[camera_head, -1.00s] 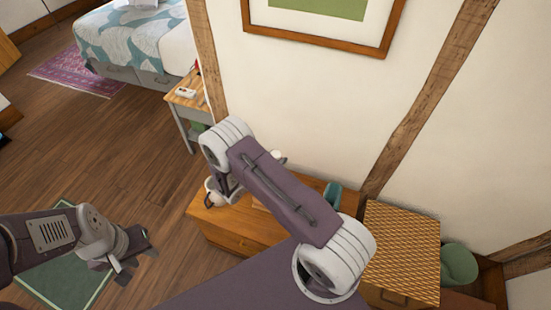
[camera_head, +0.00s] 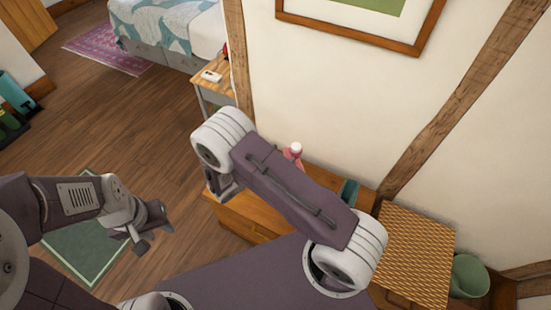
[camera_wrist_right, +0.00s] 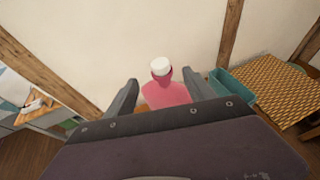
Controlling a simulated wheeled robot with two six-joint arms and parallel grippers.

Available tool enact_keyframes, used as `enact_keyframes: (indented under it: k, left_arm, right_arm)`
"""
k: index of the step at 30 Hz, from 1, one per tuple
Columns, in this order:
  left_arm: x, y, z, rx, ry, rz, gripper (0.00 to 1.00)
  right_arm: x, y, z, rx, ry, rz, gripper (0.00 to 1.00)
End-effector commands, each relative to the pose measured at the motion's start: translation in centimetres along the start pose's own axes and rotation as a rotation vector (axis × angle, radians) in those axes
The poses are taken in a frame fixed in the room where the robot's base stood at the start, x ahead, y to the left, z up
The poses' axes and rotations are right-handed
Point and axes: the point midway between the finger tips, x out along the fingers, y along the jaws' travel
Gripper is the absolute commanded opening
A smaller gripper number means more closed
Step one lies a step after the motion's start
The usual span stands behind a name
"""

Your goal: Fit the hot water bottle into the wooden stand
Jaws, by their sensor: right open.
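The pink hot water bottle with a white cap (camera_head: 293,152) shows only its top in the head view, behind my right arm, above the wooden cabinet. In the right wrist view the bottle (camera_wrist_right: 168,94) appears upright in the gap between the fingers of my right gripper (camera_wrist_right: 160,82), which is open. I cannot tell whether either finger touches it. Its lower part is hidden by the gripper body. No wooden stand can be made out. My left gripper (camera_head: 148,226) is over the floor at the left, away from the bottle; its jaw state is unclear.
The wooden cabinet (camera_head: 250,226) stands against the wall. A teal container (camera_head: 348,192) is at its right end, near a woven-topped cabinet (camera_head: 410,240) and a green bin (camera_head: 469,275). A bedside table (camera_head: 214,84) is behind. Open floor lies left.

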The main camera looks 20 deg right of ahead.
Motion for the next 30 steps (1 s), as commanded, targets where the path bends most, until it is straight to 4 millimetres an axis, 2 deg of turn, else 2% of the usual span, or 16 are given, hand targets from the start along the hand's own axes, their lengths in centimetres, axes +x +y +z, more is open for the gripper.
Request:
enact_keyframes:
  k: [4, 11, 14, 16, 18, 21, 24, 27, 30]
  left_arm:
    - [0.2, 0.0, 0.0, 0.000, 0.000, 0.000, 0.36]
    - [0.2, 0.0, 0.0, 0.000, 0.000, 0.000, 0.36]
    - [0.2, 0.0, 0.0, 0.000, 0.000, 0.000, 0.36]
    - [0.2, 0.0, 0.0, 0.000, 0.000, 0.000, 0.36]
    - [0.2, 0.0, 0.0, 0.000, 0.000, 0.000, 0.36]
    - [0.2, 0.0, 0.0, 0.000, 0.000, 0.000, 0.36]
    - [0.3, 0.0, 0.0, 0.000, 0.000, 0.000, 0.36]
    - [0.3, 0.0, 0.0, 0.000, 0.000, 0.000, 0.36]
    - [0.3, 0.0, 0.0, 0.000, 0.000, 0.000, 0.36]
  right_arm:
    - [-2.1, 0.1, 0.0, 0.000, -0.001, 0.001, 0.63]
    - [-2.7, -0.3, 0.2, 0.011, 0.008, -0.015, 0.63]
    - [-2.2, -3.3, 1.1, 0.132, 0.098, -0.147, 0.63]
    - [-2.5, -7.3, 1.7, 0.322, 0.225, -0.328, 0.63]
    - [-4.1, -11.2, 1.6, 0.584, 0.377, -0.535, 0.63]
    - [-7.5, -13.7, 1.2, 1.008, 0.570, -0.794, 0.63]
    - [-10.0, -13.5, 1.7, 1.405, 0.702, -0.972, 0.63]
    - [-11.0, -12.7, 2.7, 1.686, 0.770, -1.067, 0.63]
    - [-11.3, -12.2, 3.3, 1.820, 0.797, -1.105, 0.63]
